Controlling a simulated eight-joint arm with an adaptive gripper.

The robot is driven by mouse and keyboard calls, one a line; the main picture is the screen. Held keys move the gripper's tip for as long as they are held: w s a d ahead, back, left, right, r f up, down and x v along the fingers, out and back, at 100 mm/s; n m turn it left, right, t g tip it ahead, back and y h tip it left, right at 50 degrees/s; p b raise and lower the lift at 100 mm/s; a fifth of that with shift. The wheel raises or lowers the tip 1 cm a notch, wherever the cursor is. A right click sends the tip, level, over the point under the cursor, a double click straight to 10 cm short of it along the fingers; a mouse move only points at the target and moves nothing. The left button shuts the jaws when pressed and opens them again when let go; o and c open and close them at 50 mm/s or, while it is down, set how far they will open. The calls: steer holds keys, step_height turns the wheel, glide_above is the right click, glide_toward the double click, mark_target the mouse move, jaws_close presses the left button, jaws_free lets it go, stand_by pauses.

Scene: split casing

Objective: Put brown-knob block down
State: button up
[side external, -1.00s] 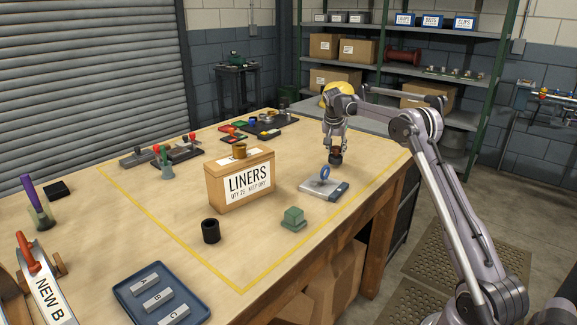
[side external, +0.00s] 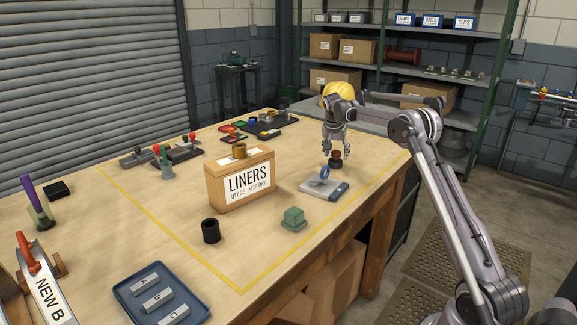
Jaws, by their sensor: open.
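The brown-knob block (side external: 336,160) stands upright on the wooden table, toward its right edge. It has a dark round base and a brown knob on top. My gripper (side external: 334,149) is just above the block with its fingers apart. The fingers look clear of the knob or close beside it; the small gap is hard to judge from this view.
A grey plate with a blue ring (side external: 325,186) lies just in front of the block. A LINERS carton (side external: 240,181) stands to the left, and a green block (side external: 293,219) sits nearer the front. A black cylinder (side external: 211,231) stands at the front. Table between them is bare.

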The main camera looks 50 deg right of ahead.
steer(key=v, duration=1.2)
steer(key=s+a+r+n+t, duration=0.2)
steer(key=a+r+n, duration=0.2)
steer(key=a, duration=0.9)
steer(key=s+a+f+n+t+y, duration=0.15)
steer(key=s+a+n, duration=0.25)
steer(key=s+a, duration=0.45)
steer(key=s+a+f+n+t+y, duration=0.1)
steer(key=s+a+f+n+y, duration=0.3)
steer(key=a, duration=0.7)
steer(key=s+a+f+n+t, duration=0.1)
steer(key=s+a+f+n, duration=0.1)
steer(key=s+a+f, duration=0.3)
steer(key=s+a+h, duration=0.1)
steer(key=s, duration=0.3)
steer(key=shift+s+a+n, duration=0.2)
steer(key=shift+a+n, duration=0.05)
steer(key=shift+n, duration=0.05)
